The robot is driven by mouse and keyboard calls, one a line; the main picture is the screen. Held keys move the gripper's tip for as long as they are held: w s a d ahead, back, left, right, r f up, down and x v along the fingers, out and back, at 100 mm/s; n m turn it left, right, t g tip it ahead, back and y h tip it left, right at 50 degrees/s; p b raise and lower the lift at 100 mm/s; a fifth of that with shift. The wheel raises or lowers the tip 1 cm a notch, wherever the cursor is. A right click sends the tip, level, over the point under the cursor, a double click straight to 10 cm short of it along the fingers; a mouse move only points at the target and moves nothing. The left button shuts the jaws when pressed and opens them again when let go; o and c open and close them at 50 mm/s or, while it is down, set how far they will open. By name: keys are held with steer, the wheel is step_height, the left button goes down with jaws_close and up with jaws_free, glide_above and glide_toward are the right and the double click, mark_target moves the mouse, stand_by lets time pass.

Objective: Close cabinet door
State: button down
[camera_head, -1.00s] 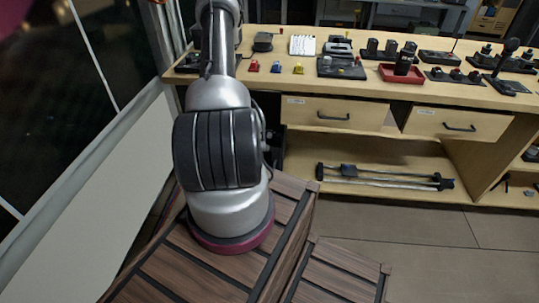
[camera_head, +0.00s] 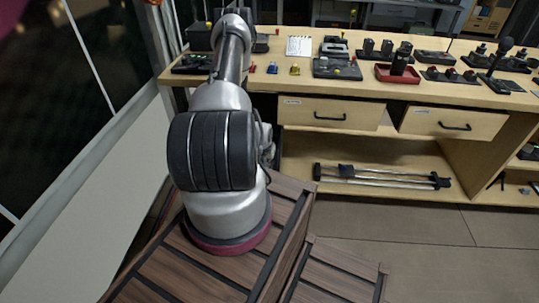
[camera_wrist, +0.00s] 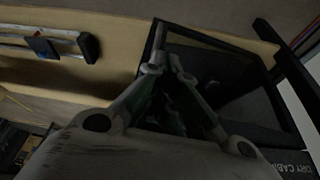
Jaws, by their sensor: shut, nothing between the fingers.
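In the wrist view, a dark glass panel in a black frame (camera_wrist: 232,85), apparently the cabinet door, stands at a slant in front of a pale wooden shelf. A dark surface with the partial lettering "DRY CABI" (camera_wrist: 302,168) shows at the lower right, beside a pale edge. My gripper (camera_wrist: 165,69) is shut and empty, with its fingertips in front of the panel's left edge; I cannot tell whether they touch it. How far the door stands open is unclear. In the head view, my arm hides the gripper, and the cabinet cannot be made out.
The wooden workbench (camera_head: 440,155) has two drawers (camera_head: 328,113) and many small devices on top. Metal rods (camera_head: 385,176) lie on its lower shelf; they also show in the wrist view (camera_wrist: 40,45). A pale wall panel (camera_head: 95,215) is close on the left.

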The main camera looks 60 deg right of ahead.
steer(key=shift+w+d+r, duration=0.1)
steer(key=shift+w+d, duration=0.1)
steer(key=shift+d, duration=0.7)
steer(key=shift+w+d+r, duration=0.1)
steer(key=shift+w+d, duration=0.05)
steer(key=shift+d, duration=0.75)
steer(key=d+n, duration=0.1)
steer(key=d, duration=0.2)
steer(key=shift+w+d, duration=0.2)
